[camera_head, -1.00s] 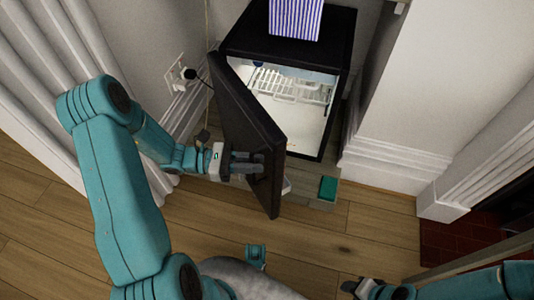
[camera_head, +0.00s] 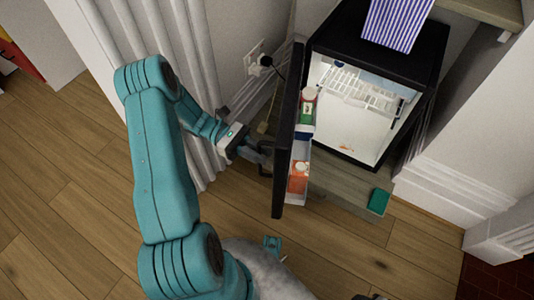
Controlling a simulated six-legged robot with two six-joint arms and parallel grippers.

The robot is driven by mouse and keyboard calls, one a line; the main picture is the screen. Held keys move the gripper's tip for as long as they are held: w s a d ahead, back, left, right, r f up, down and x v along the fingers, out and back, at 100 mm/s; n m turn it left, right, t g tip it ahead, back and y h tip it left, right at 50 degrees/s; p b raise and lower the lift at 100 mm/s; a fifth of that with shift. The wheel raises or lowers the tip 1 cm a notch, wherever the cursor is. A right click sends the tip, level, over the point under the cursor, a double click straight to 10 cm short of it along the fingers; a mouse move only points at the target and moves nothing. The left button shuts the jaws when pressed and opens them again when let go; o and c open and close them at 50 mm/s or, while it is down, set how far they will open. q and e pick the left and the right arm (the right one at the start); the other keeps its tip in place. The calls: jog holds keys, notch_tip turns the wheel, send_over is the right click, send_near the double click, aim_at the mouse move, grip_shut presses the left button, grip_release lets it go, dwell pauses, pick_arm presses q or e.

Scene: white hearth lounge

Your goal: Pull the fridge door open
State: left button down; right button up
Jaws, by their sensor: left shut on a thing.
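The small black fridge (camera_head: 418,95) stands against the wall at the upper right, with its lit white interior and wire shelf showing. Its black door (camera_head: 287,150) is swung wide open to the left, seen nearly edge-on. Door shelves on its inner side hold a green carton (camera_head: 306,108) and an orange carton (camera_head: 298,178). My left gripper (camera_head: 262,158) is at the outer face of the door, shut on the door handle (camera_head: 266,170), which is partly hidden by the fingers. My right gripper is hardly visible, with only a dark bit at the bottom edge.
A striped box (camera_head: 396,22) stands on top of the fridge. A green block (camera_head: 379,201) lies on the floor in front of it. A plug and cord (camera_head: 264,61) are on the wall behind the door. A white curtain (camera_head: 135,35) hangs behind my left arm. The wooden floor at left is clear.

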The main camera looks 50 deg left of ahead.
pick_arm(q)
jog(key=shift+v, duration=0.85)
jog(key=c, duration=1.2)
grip_release()
jog(key=shift+c, duration=0.2)
notch_tip(320, 180, up, 20)
jog(key=p, duration=0.7)
